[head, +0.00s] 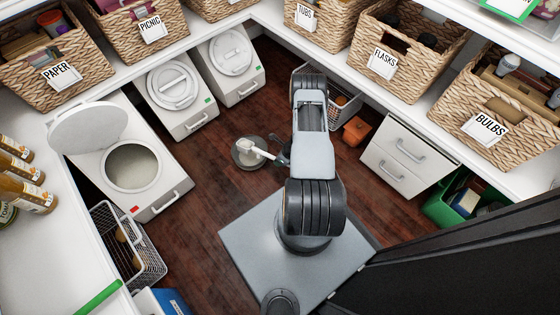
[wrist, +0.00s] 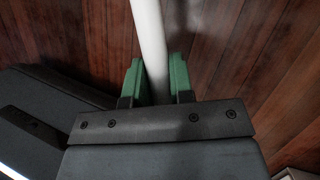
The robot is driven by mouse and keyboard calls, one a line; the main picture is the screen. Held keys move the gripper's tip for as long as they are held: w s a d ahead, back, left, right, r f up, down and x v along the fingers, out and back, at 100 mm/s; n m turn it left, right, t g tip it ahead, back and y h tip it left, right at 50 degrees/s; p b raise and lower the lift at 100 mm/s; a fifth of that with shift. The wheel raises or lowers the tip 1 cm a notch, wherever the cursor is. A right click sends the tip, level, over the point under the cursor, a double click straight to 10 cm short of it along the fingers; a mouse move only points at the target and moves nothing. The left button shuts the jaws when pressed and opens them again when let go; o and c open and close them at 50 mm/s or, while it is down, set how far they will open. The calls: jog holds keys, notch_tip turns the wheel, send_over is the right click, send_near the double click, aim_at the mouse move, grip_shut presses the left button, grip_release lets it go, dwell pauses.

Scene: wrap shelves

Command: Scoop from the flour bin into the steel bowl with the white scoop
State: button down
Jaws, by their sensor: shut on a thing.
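My gripper (head: 280,158) is shut on the white scoop (head: 260,150), left of my arm in the head view. In the wrist view the scoop's pale handle (wrist: 151,35) stands between the green finger pads. The scoop's head overlaps the round steel bowl (head: 243,162) in the head view; I cannot tell whether it is inside or above it. An open bin (head: 158,200) with a red tag stands at left with its lid up. Pale stuff like flour (head: 132,167) shows inside it. The scoop's contents are too small to tell.
Two white bins (head: 180,95) (head: 233,62) with green tags stand shut behind. A wire basket (head: 128,245) sits in front of the open bin. White drawers (head: 408,155) and a green crate (head: 455,205) are at right. Wooden floor (head: 205,195) lies clear between the open bin and the bowl.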

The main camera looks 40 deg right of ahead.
jog(key=y+b, duration=0.1)
jog(key=a+f+g+y+b, duration=0.1)
jog(key=b, duration=0.1)
jog(key=shift+s+m+y, duration=0.2)
jog(key=shift+m+y, duration=0.1)
jog(key=y+b, duration=0.1)
jog(key=b, duration=0.1)
jog(key=g+y+b, duration=0.1)
jog(key=b, duration=0.1)
jog(key=shift+d+r+m+y+b, duration=0.1)
jog(key=shift+d+m+y+b, duration=0.2)
jog(key=shift+m+b, duration=0.1)
jog(key=y, duration=0.1)
jog(key=g+y, duration=0.1)
jog(key=r+m+y, duration=0.1)
jog(key=shift+w+d+y, duration=0.15)
jog(key=shift+d+y, duration=0.1)
jog(key=shift+y, duration=0.05)
jog(key=shift+w+d+r+m+g+y, duration=0.15)
jog(key=shift+m+g+y, duration=0.1)
jog(key=shift+y, duration=0.3)
jog(key=shift+d+r+m+g+y, duration=0.15)
jog(key=shift+g+y, duration=0.1)
jog(key=shift+y, duration=0.3)
